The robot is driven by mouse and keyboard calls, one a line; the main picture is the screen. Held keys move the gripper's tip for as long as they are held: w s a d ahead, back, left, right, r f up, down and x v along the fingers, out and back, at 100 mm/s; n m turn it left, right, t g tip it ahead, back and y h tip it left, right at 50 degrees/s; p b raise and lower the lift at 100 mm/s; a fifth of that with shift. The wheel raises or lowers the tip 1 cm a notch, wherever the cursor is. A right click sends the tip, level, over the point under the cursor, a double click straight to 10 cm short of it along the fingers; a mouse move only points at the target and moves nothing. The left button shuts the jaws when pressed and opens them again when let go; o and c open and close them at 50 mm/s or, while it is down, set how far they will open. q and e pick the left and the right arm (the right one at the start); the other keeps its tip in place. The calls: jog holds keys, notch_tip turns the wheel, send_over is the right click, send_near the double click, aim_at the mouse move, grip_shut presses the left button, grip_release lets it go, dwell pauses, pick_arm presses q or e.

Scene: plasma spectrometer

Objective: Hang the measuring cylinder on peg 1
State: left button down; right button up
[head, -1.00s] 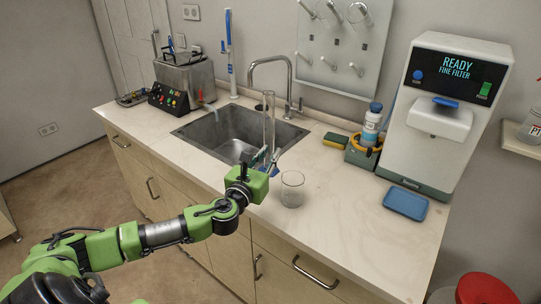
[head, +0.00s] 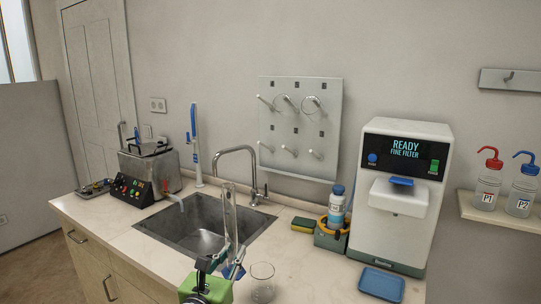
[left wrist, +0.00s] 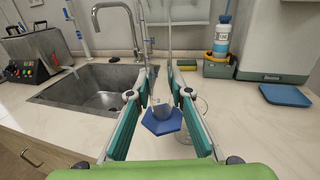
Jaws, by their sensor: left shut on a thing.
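My left gripper (head: 222,262) is shut on the measuring cylinder (head: 230,212), a tall clear tube with a blue foot. It holds the cylinder roughly upright at the front edge of the sink. In the left wrist view the blue hexagonal foot (left wrist: 163,121) shows between the fingers (left wrist: 160,86). The pale pegboard (head: 301,165) hangs on the wall behind, with two rows of pegs. The upper left peg (head: 266,100) looks bare. The small peg labels are unreadable. My right gripper is out of view.
A glass beaker (head: 262,281) stands on the counter just right of the gripper. A bottle (head: 336,207) and the white filter machine (head: 405,150) stand to the right. The wall before the pegs looks clear.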

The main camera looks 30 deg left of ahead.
pick_arm(q)
jog(key=s+d+f+m+h, duration=0.1)
jog(key=s+d+f+h, duration=0.1)
jog(key=s+d+f, duration=0.6)
jog(key=s+d+r+m+h, duration=0.1)
jog(key=s+d, duration=0.8)
jog(key=s, duration=0.3)
jog(key=shift+d+r, duration=0.25)
jog(key=shift+r, duration=0.05)
jog(key=shift+s, duration=0.1)
